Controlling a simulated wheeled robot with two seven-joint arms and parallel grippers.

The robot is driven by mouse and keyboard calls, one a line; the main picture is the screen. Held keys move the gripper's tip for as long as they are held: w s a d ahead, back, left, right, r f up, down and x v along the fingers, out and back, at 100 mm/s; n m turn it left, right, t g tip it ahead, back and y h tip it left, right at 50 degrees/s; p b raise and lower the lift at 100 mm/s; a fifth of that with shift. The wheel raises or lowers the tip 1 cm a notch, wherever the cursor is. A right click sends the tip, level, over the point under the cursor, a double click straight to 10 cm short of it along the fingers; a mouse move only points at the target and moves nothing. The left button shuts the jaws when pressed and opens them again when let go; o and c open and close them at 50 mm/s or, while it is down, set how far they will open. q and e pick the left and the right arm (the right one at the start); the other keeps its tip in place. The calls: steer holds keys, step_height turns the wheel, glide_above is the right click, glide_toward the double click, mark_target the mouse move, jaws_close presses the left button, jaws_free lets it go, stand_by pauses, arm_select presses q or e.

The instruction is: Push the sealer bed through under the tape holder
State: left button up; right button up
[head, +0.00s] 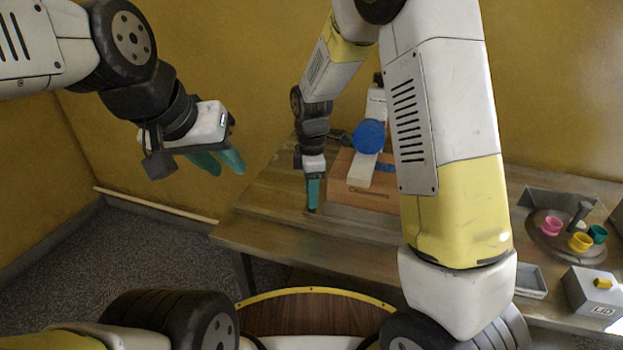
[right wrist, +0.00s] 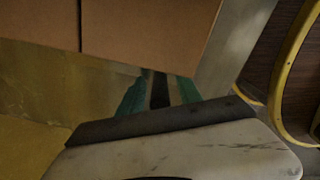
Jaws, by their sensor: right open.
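A brown box-like block (head: 348,188), seemingly on the sealer bed, sits on the table; I cannot tell bed and box apart. The tape holder, a white arm (head: 361,172) with a blue disc (head: 369,136), reaches over it, and a blue strip (head: 385,168) shows beside it. My right gripper (head: 313,196) points down just left of the block, fingers low by the tabletop. In the right wrist view the open fingers (right wrist: 160,92) are close to the brown block (right wrist: 150,35), which has a dark seam; contact is unclear. My left gripper (head: 222,163) hangs empty and open, away from the table.
The wooden table (head: 265,225) has free room at left. At right are a round tray (head: 560,252) with pink, yellow and teal cups, a small grey tray (head: 530,282) and a grey box marked LID (head: 592,292). My right arm hides the table's middle.

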jaws_close()
stand_by(1.4)
